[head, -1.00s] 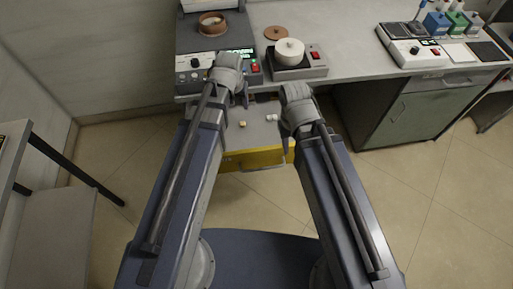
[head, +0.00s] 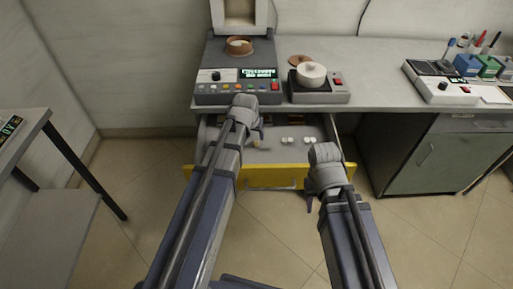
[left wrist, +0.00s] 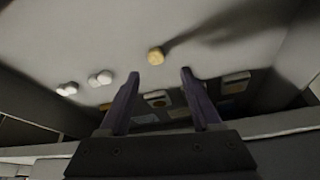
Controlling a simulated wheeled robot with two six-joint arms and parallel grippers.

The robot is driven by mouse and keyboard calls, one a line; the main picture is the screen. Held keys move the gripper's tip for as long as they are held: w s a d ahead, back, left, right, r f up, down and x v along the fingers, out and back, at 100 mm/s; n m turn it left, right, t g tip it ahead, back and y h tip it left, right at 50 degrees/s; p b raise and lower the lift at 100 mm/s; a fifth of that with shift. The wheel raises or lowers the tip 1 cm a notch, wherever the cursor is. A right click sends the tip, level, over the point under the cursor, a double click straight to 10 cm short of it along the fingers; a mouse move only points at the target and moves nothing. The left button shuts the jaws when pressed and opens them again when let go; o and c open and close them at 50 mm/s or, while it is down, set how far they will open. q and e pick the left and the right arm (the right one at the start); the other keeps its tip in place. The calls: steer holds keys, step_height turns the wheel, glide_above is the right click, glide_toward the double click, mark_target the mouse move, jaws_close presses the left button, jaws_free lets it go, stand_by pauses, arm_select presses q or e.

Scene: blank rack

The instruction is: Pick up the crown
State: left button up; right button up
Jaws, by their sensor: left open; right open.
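A small yellowish crown (left wrist: 156,56) lies on the pale drawer floor in the left wrist view, just beyond and between my open left fingertips (left wrist: 160,74); nothing is between the fingers. Two white crown-like pieces (left wrist: 100,79) and (left wrist: 67,89) lie to its left. In the head view the white pieces (head: 295,140) show in the open drawer (head: 245,178). My left gripper (head: 256,132) is over the drawer's left part, partly hiding what lies beneath it. My right gripper (head: 311,198) is open and empty at the drawer's yellow front, on its right side.
On the bench above stand a grey device (head: 215,90) with a display and a smaller unit (head: 320,94) with a white round part. A green cabinet (head: 435,163) stands to the right. The floor in front is clear.

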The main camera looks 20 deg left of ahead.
mark_target(256, 143)
arm_select(q)
steer(key=shift+s+d+b+x, duration=0.1)
steer(key=shift+s+b+x, duration=0.05)
steer(key=shift+b+x, duration=0.6)
steer(key=shift+s+d+b+x, duration=0.1)
steer(key=shift+d+b+x, duration=0.05)
steer(key=shift+b+x, duration=0.55)
steer(key=shift+s+d+b+x, duration=0.1)
steer(key=shift+s+b+x, duration=0.05)
steer(key=shift+b+x, duration=0.6)
steer(key=shift+w+f+b, duration=0.3)
steer(key=shift+f+b, duration=0.05)
steer(key=shift+f, duration=0.35)
steer(key=shift+r, duration=0.1)
steer(key=shift+c, duration=0.4)
jaws_close()
